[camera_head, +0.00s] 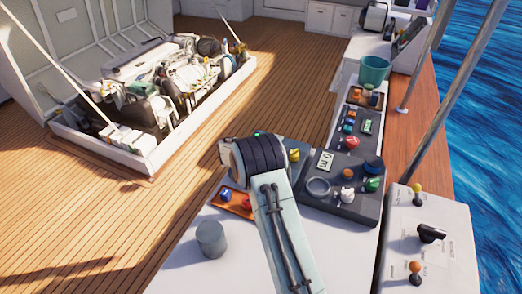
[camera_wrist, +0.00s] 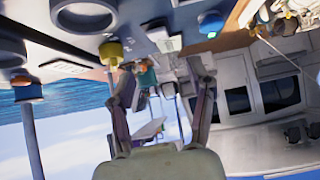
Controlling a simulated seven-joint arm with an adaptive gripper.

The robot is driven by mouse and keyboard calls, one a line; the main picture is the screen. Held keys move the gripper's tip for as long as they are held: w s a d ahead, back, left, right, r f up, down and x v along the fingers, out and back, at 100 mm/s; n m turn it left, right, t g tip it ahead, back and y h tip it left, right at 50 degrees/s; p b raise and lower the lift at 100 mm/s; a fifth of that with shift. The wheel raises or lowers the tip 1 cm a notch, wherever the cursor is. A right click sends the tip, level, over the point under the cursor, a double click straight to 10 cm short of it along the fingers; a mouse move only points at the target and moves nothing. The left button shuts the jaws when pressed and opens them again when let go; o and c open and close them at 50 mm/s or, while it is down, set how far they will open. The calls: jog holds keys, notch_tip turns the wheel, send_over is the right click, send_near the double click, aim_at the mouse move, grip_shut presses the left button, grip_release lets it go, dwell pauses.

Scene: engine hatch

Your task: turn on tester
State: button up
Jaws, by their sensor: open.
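No label I can read marks the tester. A dark grey control panel (camera_head: 343,203) stands right of my arm in the head view, with a small white display (camera_head: 325,161), a round ring (camera_head: 318,187), and red, white, green and blue knobs. My gripper (camera_wrist: 162,72) shows in the wrist view with its two fingers apart and nothing between them. A yellow knob (camera_wrist: 110,52) hangs from a panel surface near the left fingertip; I cannot tell if they touch. The ring (camera_wrist: 84,14) is above it. My wrist hides the gripper in the head view.
More panels with buttons run back along the bench towards a green bucket (camera_head: 374,70). A grey cylinder (camera_head: 211,239) stands on the near white surface. A white box (camera_head: 428,240) with levers is at right. The engine hatch (camera_head: 150,95) lies left beyond open deck.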

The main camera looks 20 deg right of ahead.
jog(key=shift+v, duration=1.85)
notch_tip(320, 180, up, 10)
jog(key=w+t, duration=0.1)
jog(key=t, duration=0.1)
jog(key=s+a+r+t+y, duration=0.1)
jog(key=s+r, duration=0.3)
jog(key=r, duration=0.3)
jog(key=s+a+r, duration=0.2)
jog(key=s+r, duration=0.2)
jog(key=r, duration=0.3)
jog(key=s+a+f+n+g+y, duration=0.2)
jog(key=s+a+f+n+g, duration=0.1)
jog(key=s, duration=0.8)
jog(key=s+a+f+n+g+y, duration=0.2)
jog(key=s+a+f+n+g, duration=0.1)
jog(key=s, duration=0.9)
jog(key=s+a+f+n+g+y, duration=0.2)
jog(key=s+a+f+n+g, duration=0.2)
jog(key=s, duration=0.7)
jog(key=shift+s+a+f+y, duration=0.2)
jog(key=shift+a+f+y, duration=0.2)
jog(key=shift+f, duration=0.45)
